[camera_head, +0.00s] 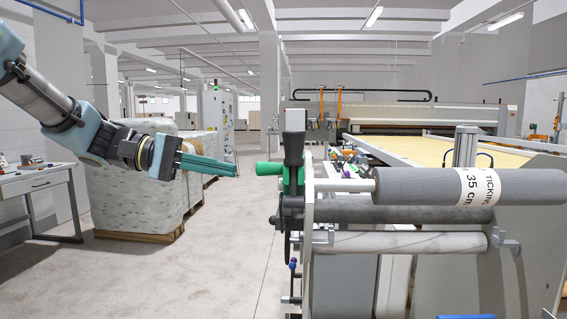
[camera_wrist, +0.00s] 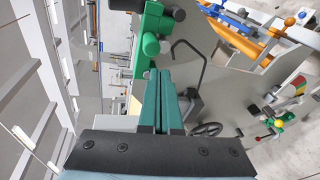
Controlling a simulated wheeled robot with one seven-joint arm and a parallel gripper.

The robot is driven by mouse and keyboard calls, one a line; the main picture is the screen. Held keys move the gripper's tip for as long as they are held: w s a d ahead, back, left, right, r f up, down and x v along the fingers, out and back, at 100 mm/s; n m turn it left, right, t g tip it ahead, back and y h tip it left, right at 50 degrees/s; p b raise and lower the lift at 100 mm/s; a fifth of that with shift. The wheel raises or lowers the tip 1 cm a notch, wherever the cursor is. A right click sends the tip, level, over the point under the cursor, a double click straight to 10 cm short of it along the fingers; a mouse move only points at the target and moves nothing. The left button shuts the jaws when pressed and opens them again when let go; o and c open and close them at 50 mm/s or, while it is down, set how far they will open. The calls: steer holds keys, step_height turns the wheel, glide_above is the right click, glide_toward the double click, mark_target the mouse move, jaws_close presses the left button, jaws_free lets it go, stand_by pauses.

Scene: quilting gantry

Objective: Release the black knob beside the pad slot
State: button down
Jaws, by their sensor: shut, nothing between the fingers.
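My gripper (camera_head: 235,169) is shut and empty. It points right, a short gap to the left of a green cylinder (camera_head: 265,168) on the roller stand. An upright black handle (camera_head: 293,148) with a grey top stands just right of that cylinder. In the wrist view, my gripper's closed fingers (camera_wrist: 161,73) point at green parts (camera_wrist: 150,44), apart from them as far as I can tell. A small dark knob (camera_wrist: 179,15) shows beside the green parts there. I cannot tell which dark part is the task's knob, and I cannot make out the pad slot.
A grey fabric roll (camera_head: 420,187) labelled 35 cm and a dark roller (camera_head: 390,214) stick out right of the handle. Wrapped pallets (camera_head: 135,185) and a side table (camera_head: 35,183) stand at left. The floor (camera_head: 215,260) in front is clear.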

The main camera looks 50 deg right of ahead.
mark_target(285, 144)
steer(key=r+g, duration=0.1)
steer(key=s+d+r+m, duration=0.1)
steer(key=r, duration=0.1)
steer(key=s+d+r+g, duration=0.1)
steer(key=r, duration=0.1)
steer(key=shift+d+m+g+h, duration=0.1)
steer(key=shift+m+g+h, duration=0.2)
steer(key=shift+m, duration=0.1)
steer(key=shift+s, duration=0.15)
steer(key=p+x, duration=0.3)
steer(key=x, duration=0.7)
steer(key=shift+s+a+r+p, duration=0.15)
steer(key=shift+a+p, duration=0.2)
steer(key=shift+a, duration=0.25)
steer(key=shift+s+a+p, duration=0.1)
steer(key=shift+a+p, duration=0.2)
steer(key=shift+a, duration=0.3)
steer(key=shift+s+a, duration=0.25)
steer(key=shift+a, duration=0.45)
steer(key=shift+s+f+b, duration=0.1)
steer(key=shift+f+b, duration=0.2)
steer(key=shift+b, duration=0.2)
